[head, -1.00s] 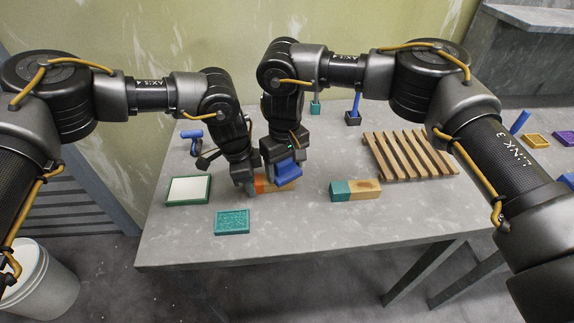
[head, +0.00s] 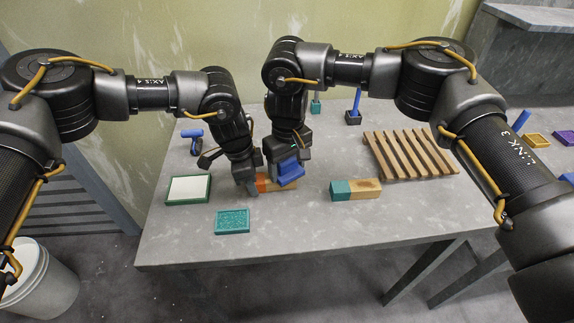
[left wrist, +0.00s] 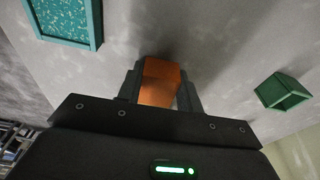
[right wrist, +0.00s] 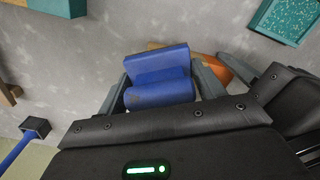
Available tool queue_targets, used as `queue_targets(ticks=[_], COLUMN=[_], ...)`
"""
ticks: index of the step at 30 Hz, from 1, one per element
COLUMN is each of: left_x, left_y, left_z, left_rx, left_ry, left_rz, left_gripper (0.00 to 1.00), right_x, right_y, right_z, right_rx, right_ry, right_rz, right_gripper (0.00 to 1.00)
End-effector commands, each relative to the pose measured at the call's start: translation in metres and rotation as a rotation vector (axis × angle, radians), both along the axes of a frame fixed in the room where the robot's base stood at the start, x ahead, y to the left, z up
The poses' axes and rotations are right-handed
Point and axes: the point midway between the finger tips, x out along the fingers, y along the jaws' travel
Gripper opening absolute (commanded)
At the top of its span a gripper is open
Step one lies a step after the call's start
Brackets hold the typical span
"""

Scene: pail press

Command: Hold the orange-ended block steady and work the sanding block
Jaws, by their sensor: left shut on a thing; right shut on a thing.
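The orange-ended block (head: 262,186) lies on the table, its wooden part running to the right under the sanding block. My left gripper (head: 249,187) is shut on its orange end, which also shows between the fingers in the left wrist view (left wrist: 161,82). The blue sanding block (head: 289,172) is held in my right gripper (head: 284,165), over the wooden part. In the right wrist view the blue sanding block (right wrist: 158,78) fills the space between the fingers. Whether its underside touches the wood is hidden.
A teal-ended wooden block (head: 356,190) lies to the right. A slatted wooden rack (head: 408,155) stands behind it. A teal textured tray (head: 232,221) and a green-rimmed white tray (head: 188,189) lie at the left. Bare table lies in front of the blocks.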

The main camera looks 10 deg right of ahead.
Motion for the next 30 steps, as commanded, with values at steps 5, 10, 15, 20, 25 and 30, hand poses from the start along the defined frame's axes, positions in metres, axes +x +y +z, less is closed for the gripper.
queue_targets(ticks=[5,10,15,20,25,30], left_x=[0.000,-0.001,-0.002,-0.002,-0.002,-0.001], left_y=[0.000,-0.002,-0.003,-0.005,-0.004,-0.002], left_z=[0.000,0.000,0.001,0.001,0.000,0.000], left_rx=[0.000,-0.003,-0.006,-0.007,-0.006,-0.002], left_ry=[0.000,0.000,0.001,0.001,0.001,0.001], left_rz=[0.000,-0.003,-0.007,-0.009,-0.009,-0.005], left_gripper=[0.00,0.00,0.00,0.00,0.00,0.00], right_x=[0.001,0.001,0.001,0.001,0.001,0.001], right_y=[0.009,0.012,0.014,0.008,-0.001,-0.003], right_z=[0.000,0.000,0.000,0.000,0.001,0.001], right_rx=[0.000,0.003,0.007,0.007,0.006,0.002], right_ry=[-0.001,-0.002,-0.002,-0.003,-0.002,-0.002], right_rz=[0.000,0.000,0.002,0.003,0.001,0.000], right_gripper=[0.49,0.49,0.49,0.49,0.49,0.49])
